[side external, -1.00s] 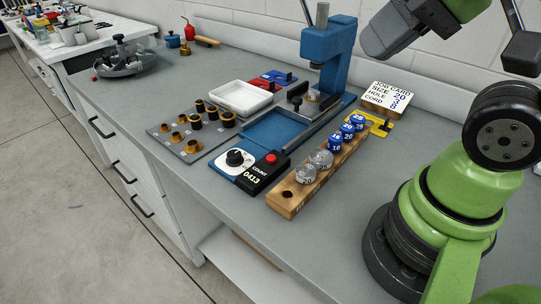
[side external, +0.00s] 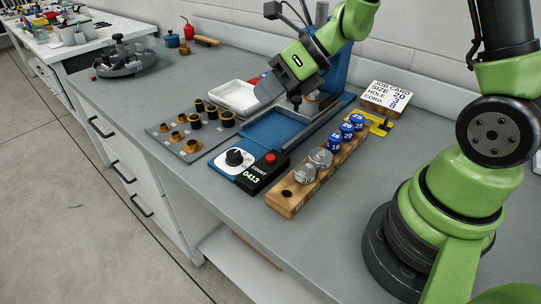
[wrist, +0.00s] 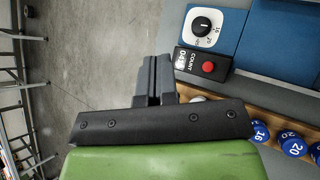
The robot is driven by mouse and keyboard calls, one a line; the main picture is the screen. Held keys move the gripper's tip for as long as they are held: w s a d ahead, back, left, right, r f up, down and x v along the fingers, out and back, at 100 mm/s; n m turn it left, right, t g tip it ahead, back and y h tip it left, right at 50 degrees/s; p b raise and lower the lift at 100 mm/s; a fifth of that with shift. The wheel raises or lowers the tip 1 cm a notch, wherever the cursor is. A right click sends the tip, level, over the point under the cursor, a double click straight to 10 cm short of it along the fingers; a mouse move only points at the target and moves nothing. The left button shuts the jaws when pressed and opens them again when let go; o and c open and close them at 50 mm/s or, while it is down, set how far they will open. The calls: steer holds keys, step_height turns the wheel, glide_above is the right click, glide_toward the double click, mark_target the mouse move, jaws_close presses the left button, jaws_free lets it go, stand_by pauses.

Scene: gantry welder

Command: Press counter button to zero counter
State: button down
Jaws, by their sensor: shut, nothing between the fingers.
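The counter (side external: 258,182) is a black box with a red button (side external: 270,157) on top and a display reading 0413. It sits at the front of the blue press base. In the wrist view the counter (wrist: 186,60) and its red button (wrist: 208,67) lie right of the fingertips. My gripper (side external: 267,90) is shut and empty, held in the air in front of the blue press. In the wrist view its fingers (wrist: 153,76) are together, and nothing is between them. They are clear of the button.
A dial box (side external: 234,160) adjoins the counter. A wooden rack (side external: 285,203) with blue and grey dies stands right of it. A plate with brass pieces (side external: 165,133) lies left, and a white tray (side external: 228,99) behind. The job card (side external: 390,97) stands at back right.

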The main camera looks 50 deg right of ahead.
mark_target(272, 155)
steer(key=f+m, duration=0.1)
steer(key=d+f+m, duration=0.1)
steer(key=m, duration=0.1)
steer(key=w+d+f+m, duration=0.1)
steer(key=f, duration=0.1)
steer(key=shift+d+m+h, duration=0.15)
steer(key=shift+m+h, duration=0.25)
steer(key=shift+f, duration=4.4)
steer(key=shift+f, duration=0.15)
steer(key=shift+f, duration=0.25)
steer(key=shift+f, duration=0.45)
steer(key=shift+r, duration=0.9)
